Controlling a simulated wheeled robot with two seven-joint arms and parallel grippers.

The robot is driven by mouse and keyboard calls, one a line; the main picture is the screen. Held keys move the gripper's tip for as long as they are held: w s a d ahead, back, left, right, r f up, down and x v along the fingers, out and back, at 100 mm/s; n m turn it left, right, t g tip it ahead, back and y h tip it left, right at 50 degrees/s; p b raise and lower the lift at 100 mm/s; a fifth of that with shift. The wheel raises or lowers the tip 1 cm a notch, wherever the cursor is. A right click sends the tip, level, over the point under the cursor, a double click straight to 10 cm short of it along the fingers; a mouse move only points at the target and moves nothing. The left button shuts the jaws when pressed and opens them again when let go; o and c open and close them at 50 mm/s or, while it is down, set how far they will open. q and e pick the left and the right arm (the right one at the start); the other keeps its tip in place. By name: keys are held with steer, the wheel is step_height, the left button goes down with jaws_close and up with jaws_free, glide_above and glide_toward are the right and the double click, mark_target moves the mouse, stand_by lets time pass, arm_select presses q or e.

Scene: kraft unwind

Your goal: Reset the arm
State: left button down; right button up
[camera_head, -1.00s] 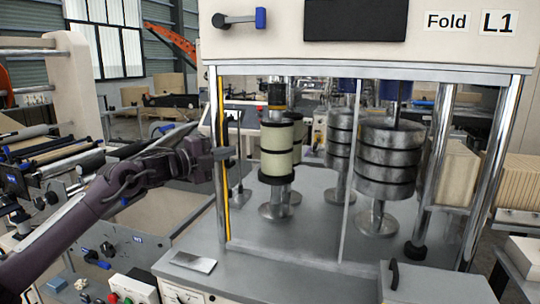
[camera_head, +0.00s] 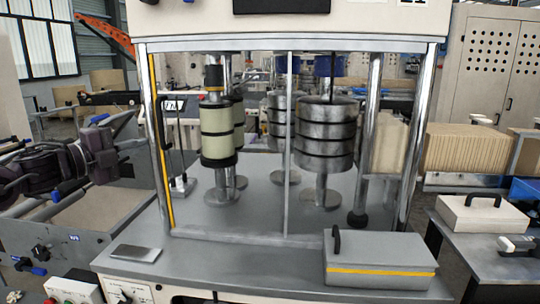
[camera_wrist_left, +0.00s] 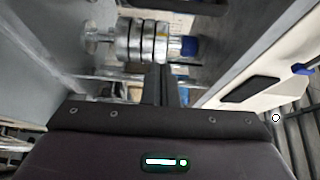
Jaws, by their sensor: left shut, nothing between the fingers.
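My left gripper (camera_head: 104,155) is at the left of the head view, out in front of the left side of the folding machine (camera_head: 290,43). It is apart from the machine's frame and holds nothing. In the left wrist view its two dark fingers (camera_wrist_left: 165,84) are together, with no object between them. Beyond them the grey ringed roller stack (camera_wrist_left: 142,42) lies sideways in the picture. My right gripper is in neither view.
The machine has a cream roller stack (camera_head: 217,134) and a metal roller stack (camera_head: 325,136) behind chrome posts. A grey lidded box (camera_head: 378,262) with a yellow stripe and a flat metal plate (camera_head: 136,252) are on its front deck. A white box (camera_head: 482,215) stands at the right.

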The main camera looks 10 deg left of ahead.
arm_select(q)
steer(key=s+d+f+n+g+y, duration=0.15)
steer(key=d+f+n, duration=0.35)
steer(key=d+f, duration=0.65)
steer(key=s+d+f+n+y, duration=0.2)
steer(key=d+f+n+y, duration=0.15)
steer(key=d+f, duration=0.8)
steer(key=s+a+f+n+g+y, duration=0.1)
steer(key=s+a+f+n+g, duration=0.1)
steer(key=s+f+n+g, duration=0.45)
steer(key=s+a+f+n+g+y, duration=0.1)
steer(key=s+f+n+y, duration=0.15)
steer(key=s+f, duration=0.7)
steer(key=s+a+f+n+g, duration=0.25)
steer(key=s+f+n, duration=0.2)
steer(key=s, duration=0.75)
step_height(320, 180, down, 27)
steer(key=s+g, duration=0.2)
steer(key=s+a+f+g, duration=0.1)
steer(key=s+a+f, duration=0.2)
steer(key=s+f, duration=1.7)
steer(key=shift+f, duration=0.3)
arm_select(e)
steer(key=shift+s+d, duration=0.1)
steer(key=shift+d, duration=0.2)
